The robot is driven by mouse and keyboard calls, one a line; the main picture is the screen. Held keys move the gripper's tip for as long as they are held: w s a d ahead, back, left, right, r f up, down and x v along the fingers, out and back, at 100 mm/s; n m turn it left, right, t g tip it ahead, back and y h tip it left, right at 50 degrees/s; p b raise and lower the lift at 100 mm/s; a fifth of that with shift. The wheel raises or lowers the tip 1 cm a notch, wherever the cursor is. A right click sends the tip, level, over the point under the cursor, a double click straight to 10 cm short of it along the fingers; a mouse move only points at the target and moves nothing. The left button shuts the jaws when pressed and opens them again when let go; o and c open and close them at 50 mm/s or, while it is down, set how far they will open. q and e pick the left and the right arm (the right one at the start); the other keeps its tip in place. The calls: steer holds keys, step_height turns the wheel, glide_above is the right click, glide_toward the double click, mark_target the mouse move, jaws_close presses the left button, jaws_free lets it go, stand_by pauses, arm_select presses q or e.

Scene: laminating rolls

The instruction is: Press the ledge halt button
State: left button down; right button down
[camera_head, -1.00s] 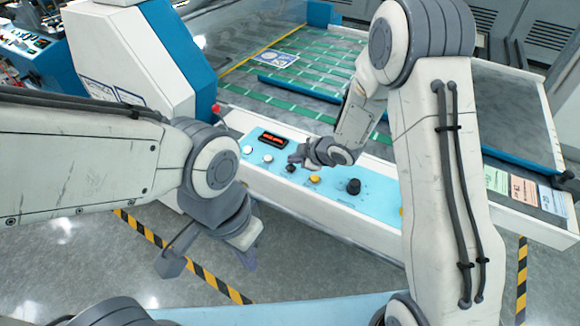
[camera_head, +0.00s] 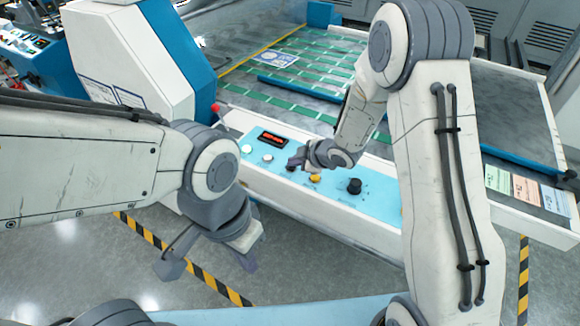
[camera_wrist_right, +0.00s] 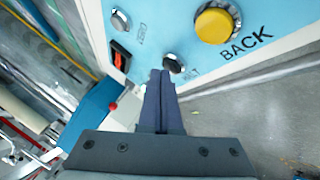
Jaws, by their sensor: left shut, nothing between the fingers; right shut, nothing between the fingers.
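The ledge's light blue button panel (camera_head: 385,203) carries a small dark button (camera_wrist_right: 173,62) with a partly hidden label beside it. My right gripper (camera_head: 293,163) is shut and empty, its fingertips right at this button and largely hiding it in the head view. In the right wrist view the shut fingertips (camera_wrist_right: 161,74) overlap the button's near edge; I cannot tell if they touch it. A yellow button (camera_wrist_right: 214,25) marked BACK is close by. My left gripper (camera_head: 247,261) is shut and empty, hanging low in front of the ledge.
A red button (camera_head: 216,107) is on the white machine (camera_head: 130,60) at the left. Behind the panel lies a green-striped bed (camera_head: 300,85). Open floor lies in front.

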mark_target(294, 170)
steer(key=shift+f, duration=0.2)
stand_by(0.5)
steer(key=shift+r+p, duration=0.6)
steer(key=shift+r, duration=0.25)
steer(key=shift+r, duration=0.1)
step_height(294, 170, up, 5)
steer(key=p, duration=0.4)
steer(key=shift+p, duration=0.3)
